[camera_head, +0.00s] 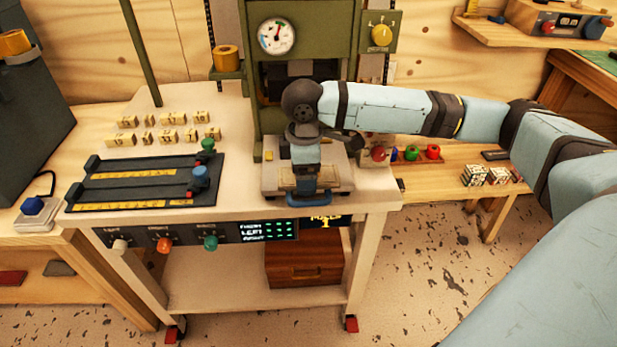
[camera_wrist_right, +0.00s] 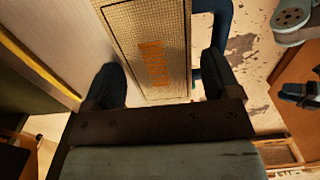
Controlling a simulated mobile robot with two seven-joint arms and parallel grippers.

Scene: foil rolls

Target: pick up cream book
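A cream book (camera_wrist_right: 150,50) with a woven-looking cover and orange lettering lies below my right gripper in the right wrist view. My right gripper (camera_wrist_right: 165,85) has its two dark fingers spread, one on each side of the book's near end, with visible gaps. I cannot tell whether the fingers reach down to the book's height. In the head view my right arm comes in from the right, and the right gripper (camera_head: 305,185) points down over the press bed (camera_head: 272,182). My left gripper is not in view.
A blue handle (camera_head: 310,201) is at the press bed's front, close to the gripper. The green press (camera_head: 345,45) stands behind. A black type holder (camera_head: 145,182) and several brass type blocks (camera_head: 172,135) are left. A gold foil roll (camera_head: 226,58) hangs beside the press.

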